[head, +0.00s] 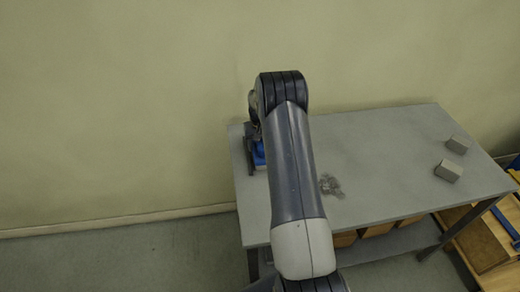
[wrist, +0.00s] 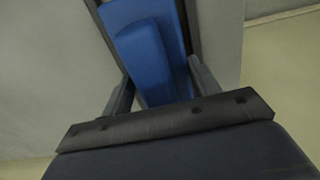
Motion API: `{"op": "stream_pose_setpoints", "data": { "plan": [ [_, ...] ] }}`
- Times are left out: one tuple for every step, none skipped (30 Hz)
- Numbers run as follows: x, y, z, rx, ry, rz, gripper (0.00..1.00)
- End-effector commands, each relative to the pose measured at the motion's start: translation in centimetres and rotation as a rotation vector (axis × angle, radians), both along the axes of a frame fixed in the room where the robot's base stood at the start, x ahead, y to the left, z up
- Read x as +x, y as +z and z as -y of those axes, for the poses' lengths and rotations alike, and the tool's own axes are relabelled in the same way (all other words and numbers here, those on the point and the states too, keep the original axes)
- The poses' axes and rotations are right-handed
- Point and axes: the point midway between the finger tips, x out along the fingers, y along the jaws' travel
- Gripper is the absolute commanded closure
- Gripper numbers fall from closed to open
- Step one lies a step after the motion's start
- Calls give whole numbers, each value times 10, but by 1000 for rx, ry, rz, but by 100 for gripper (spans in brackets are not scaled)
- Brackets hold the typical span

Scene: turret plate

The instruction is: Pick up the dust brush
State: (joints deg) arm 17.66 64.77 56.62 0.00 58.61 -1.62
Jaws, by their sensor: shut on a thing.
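The dust brush (wrist: 150,62) is blue, and in the wrist view it lies between the two fingers of my gripper (wrist: 160,88). My gripper is shut on it. In the head view a small blue part of the brush (head: 259,155) shows at the left end of the table, beside my gripper (head: 251,160). My arm hides much of the brush there. I cannot tell whether the brush touches the tabletop.
The grey table (head: 400,140) holds a small pile of shavings (head: 330,186) near its middle and two grey blocks (head: 448,171) (head: 458,144) at the right. Wooden boxes (head: 377,229) sit under it. A plain wall (head: 120,100) stands behind.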

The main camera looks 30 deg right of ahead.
Motion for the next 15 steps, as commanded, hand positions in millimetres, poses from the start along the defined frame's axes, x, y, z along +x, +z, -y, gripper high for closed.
{"op": "stream_pose_setpoints", "data": {
  "plan": [
    [0, 0, 0, 0, 0, 0, 63],
    [0, 0, 0, 0, 0, 0, 65],
    [0, 0, 0, 0, 0, 0, 69],
    [0, 0, 0, 0, 0, 0, 71],
    [0, 1, 0, 0, 0, 1, 71],
    [0, 1, 0, 0, 0, 1, 71],
    [0, 1, 0, 0, 0, 1, 71],
    [0, 1, 0, 0, 0, 1, 71],
    [0, 1, 0, 0, 0, 1, 71],
    [0, 1, 0, 0, 0, 1, 71],
    [0, 2, 0, -1, 0, 2, 71],
    [1, 4, 0, -1, 0, 3, 71],
    [1, 6, 0, -1, 0, 4, 71],
    [1, 9, 0, -1, 0, 4, 71],
    [1, 14, 0, -1, 0, 4, 71]
  ]
}}
